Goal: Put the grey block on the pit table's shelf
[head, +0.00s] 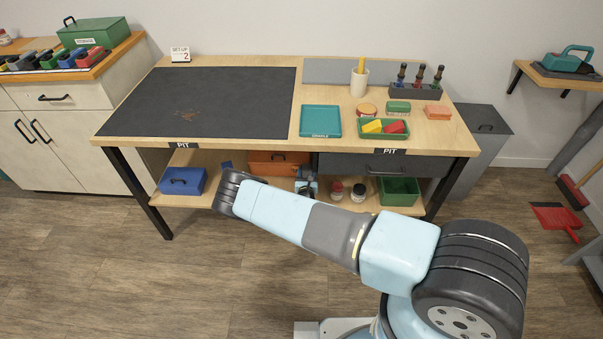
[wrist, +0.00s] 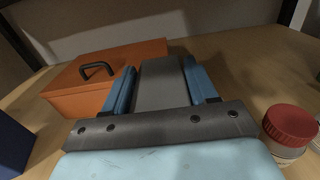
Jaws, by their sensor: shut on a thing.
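My gripper (wrist: 160,90) is shut on the grey block (wrist: 165,82), which lies between its two blue fingers in the wrist view. The pit table's shelf (wrist: 245,62) spreads around and beyond the block; I cannot tell whether the block touches it. In the head view the shelf (head: 215,184) runs under the pit table (head: 270,140). There my gripper (head: 306,180) is at the middle of the shelf's opening, partly hidden by my arm, and the block is not clearly visible.
An orange box (wrist: 100,75) with a black handle is close left of my gripper. A red-lidded jar (wrist: 290,125) is close right. A blue box (head: 183,181) and a green bin (head: 398,190) stand farther along the shelf. The tabletop and a drawer (head: 385,165) are above.

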